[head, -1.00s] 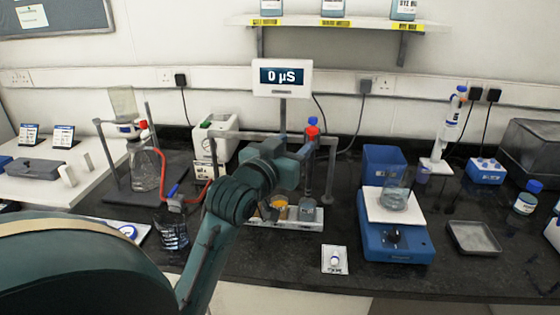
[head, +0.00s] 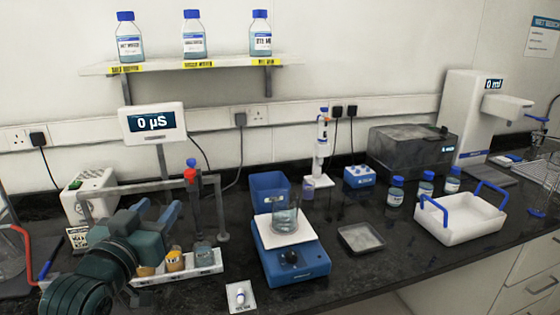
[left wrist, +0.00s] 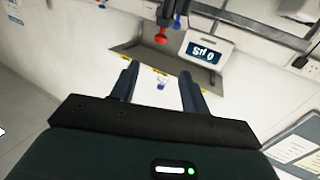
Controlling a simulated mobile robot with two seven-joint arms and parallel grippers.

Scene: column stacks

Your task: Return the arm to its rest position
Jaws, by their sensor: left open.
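My left gripper (head: 152,216) is at the lower left of the head view, in front of the metal stand with the column. Its arm comes in from the lower left corner. In the left wrist view the two fingers (left wrist: 158,78) stand apart with nothing held between them. That view is tilted and looks toward the wall, the shelf and the conductivity display (left wrist: 204,54). The red valve (left wrist: 160,38) shows beyond the fingers. My right gripper is not in view.
The stand's red-and-blue column (head: 191,172) and a white rack (head: 200,266) with small vessels are close to the gripper. A blue stirrer (head: 290,262) holds a beaker (head: 285,217). A white tray (head: 462,222) stands at right. Bare dark bench lies in front of it.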

